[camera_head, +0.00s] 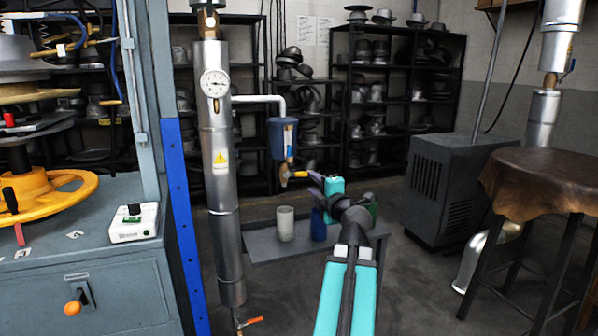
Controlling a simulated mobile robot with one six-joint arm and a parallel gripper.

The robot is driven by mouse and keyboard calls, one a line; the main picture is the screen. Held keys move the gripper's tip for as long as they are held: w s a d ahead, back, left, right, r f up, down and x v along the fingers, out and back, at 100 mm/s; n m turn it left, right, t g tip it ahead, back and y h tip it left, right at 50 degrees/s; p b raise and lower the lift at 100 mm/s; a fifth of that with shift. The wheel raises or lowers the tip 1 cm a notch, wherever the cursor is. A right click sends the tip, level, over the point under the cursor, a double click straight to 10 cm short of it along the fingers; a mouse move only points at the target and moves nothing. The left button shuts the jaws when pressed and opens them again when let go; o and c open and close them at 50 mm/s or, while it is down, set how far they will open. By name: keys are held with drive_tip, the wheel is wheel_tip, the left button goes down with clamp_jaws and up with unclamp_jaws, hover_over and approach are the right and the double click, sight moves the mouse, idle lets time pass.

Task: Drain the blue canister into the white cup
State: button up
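The blue canister (283,138) hangs on a white pipe beside the tall steel column. Below it is a brass outlet with a yellow-orange handle (298,174) that points right. The white cup (285,224) stands upright on a low grey bench, roughly below the outlet and apart from it. My teal and black arm reaches in from the bottom. My gripper (314,177) is small in view at the right end of the handle. I cannot tell if it touches the handle or how far its fingers are apart.
A blue cup (318,225) stands right of the white cup, partly behind my arm. A green object (373,208) shows beyond my arm. The grey bench (262,246) carries the cups. The steel column (220,170) rises at left; a leather-topped stool (540,180) stands at right.

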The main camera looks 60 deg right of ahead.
sight(304, 175)
drive_tip(key=shift+w+d+r+p, duration=0.25)
drive_tip(key=shift+w+d+p, duration=0.3)
drive_tip(key=shift+p, duration=2.45)
drive_tip(key=p, duration=0.3)
drive_tip(key=w+p, duration=0.1)
drive_tip(key=p, duration=0.2)
drive_tip(key=shift+d+f+p, duration=0.1)
drive_tip(key=shift+d+p, duration=0.15)
drive_tip(key=shift+p, duration=0.05)
drive_tip(key=x, duration=0.3)
drive_tip(key=shift+w+d+f+b, duration=0.1)
drive_tip(key=shift+d+f+b, duration=0.05)
drive_tip(key=shift+b, duration=0.15)
drive_tip(key=x, duration=0.7)
drive_tip(key=shift+w+d+b, duration=0.2)
drive_tip(key=shift+w+b, duration=0.05)
drive_tip(key=shift+b, duration=0.15)
drive_tip(key=shift+c, duration=0.5)
